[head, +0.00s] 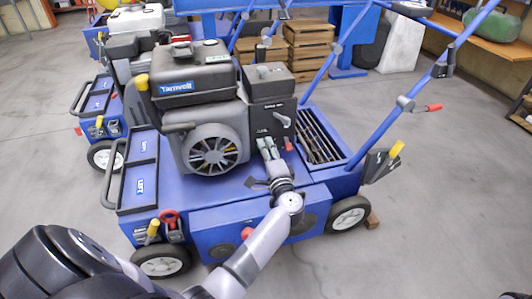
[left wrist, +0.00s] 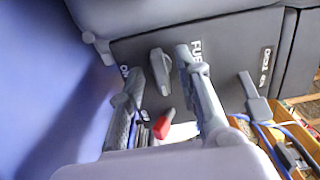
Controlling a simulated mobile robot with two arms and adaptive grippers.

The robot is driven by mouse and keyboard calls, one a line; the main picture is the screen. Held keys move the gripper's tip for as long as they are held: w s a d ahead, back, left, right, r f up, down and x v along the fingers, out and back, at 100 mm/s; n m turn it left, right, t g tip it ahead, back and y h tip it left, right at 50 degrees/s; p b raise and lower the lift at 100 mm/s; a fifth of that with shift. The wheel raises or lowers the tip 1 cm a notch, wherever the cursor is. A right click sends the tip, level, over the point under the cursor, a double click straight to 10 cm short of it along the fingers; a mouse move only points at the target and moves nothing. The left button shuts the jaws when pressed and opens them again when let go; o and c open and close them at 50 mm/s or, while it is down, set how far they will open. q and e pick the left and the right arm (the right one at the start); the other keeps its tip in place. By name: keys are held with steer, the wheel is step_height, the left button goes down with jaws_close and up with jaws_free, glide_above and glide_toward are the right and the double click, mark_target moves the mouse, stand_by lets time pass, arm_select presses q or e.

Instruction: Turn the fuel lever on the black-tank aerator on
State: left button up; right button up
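The black-tank aerator (head: 192,72) stands in front of me in the head view, with a blue body and a dark engine. My left gripper (head: 266,146) reaches the side panel below the black box at the engine's right. In the left wrist view the grey fuel lever (left wrist: 160,72) sits on the dark panel, near the labels FUEL and ON. My left gripper (left wrist: 160,64) is open, one finger on each side of the lever, with visible gaps. In the head view the gripper seems to hide this lever. My right gripper is not in view.
A second grey lever (left wrist: 254,98) sits to the right in the left wrist view. A red part (left wrist: 163,123) shows low between the fingers. A white-tank aerator (head: 136,19) stands behind on the left. Wooden crates (head: 309,45) stand behind. The floor (head: 450,210) at right is clear.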

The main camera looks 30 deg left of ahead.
arm_select(q)
steer(key=shift+a, duration=0.1)
steer(key=shift+c, duration=0.5)
jaws_close()
